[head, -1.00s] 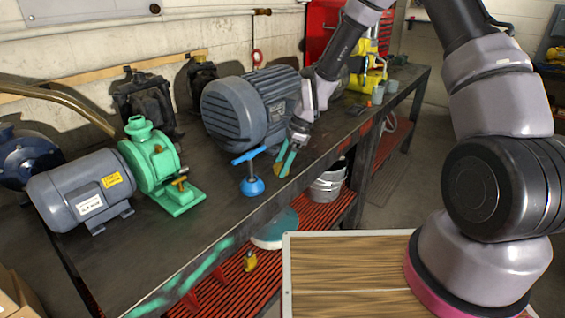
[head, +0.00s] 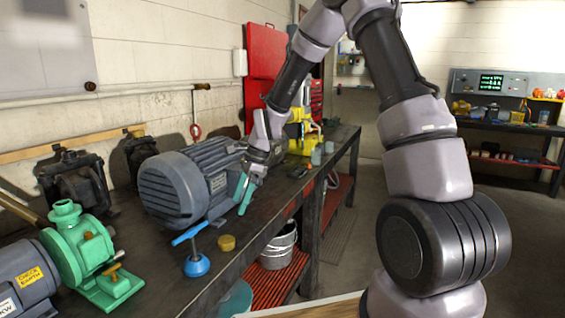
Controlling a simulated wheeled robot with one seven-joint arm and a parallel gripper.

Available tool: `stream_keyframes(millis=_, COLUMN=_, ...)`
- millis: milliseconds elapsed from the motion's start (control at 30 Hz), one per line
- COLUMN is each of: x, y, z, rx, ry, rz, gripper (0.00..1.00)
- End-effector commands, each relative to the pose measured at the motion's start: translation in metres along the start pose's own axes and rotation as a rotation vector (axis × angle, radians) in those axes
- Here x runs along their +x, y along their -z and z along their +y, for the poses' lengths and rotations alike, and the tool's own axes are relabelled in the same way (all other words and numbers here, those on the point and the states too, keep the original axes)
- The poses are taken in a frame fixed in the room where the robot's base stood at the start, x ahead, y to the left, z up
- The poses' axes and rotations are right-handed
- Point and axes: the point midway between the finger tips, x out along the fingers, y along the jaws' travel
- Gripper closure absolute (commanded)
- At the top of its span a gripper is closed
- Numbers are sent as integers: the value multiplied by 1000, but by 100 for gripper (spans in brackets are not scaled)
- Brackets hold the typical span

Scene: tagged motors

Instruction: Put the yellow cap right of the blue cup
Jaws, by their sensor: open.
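The yellow cap (head: 227,243) is a small, short round piece lying on the dark workbench near its front edge. Just left of it stands a blue piece with a round cup-like base (head: 196,265) and a T-shaped handle; this is the only clearly blue cup-like thing near it. A narrow gap separates the two. My gripper (head: 243,193) has teal fingers, is open and empty, and hangs above and behind the cap, clear of it, beside the large grey motor.
The large grey motor (head: 185,185) stands left of my gripper. A green pump (head: 78,255) is at the left front. Two small grey-blue cups (head: 316,157) and a yellow machine (head: 301,135) are farther along the bench. A bucket (head: 279,248) sits below.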

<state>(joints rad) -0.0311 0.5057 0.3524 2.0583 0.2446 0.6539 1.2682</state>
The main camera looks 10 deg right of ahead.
Motion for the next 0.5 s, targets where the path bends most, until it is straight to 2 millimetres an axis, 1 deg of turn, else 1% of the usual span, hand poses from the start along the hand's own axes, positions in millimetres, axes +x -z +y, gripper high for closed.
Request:
stream_keyframes(millis=67, x=-10, y=1, z=1, rx=-24, ry=14, rz=8, gripper=6)
stream_keyframes(millis=167, x=-39, y=4, z=5, rx=-101, ry=52, rz=36, gripper=6)
stream_keyframes(millis=267, x=-84, y=10, z=15, rx=-226, ry=108, rz=84, gripper=6)
stream_keyframes(millis=300, x=-103, y=12, z=21, rx=-283, ry=133, rz=107, gripper=6)
stream_keyframes(millis=367, x=-131, y=16, z=32, rx=-366, ry=166, rz=144, gripper=6)
stream_keyframes(millis=400, x=-149, y=18, z=41, rx=-419, ry=186, rz=168, gripper=6)
stream_keyframes(millis=467, x=-174, y=22, z=55, rx=-500, ry=217, rz=207, gripper=6)
stream_keyframes(millis=500, x=-191, y=24, z=65, rx=-550, ry=236, rz=232, gripper=6)
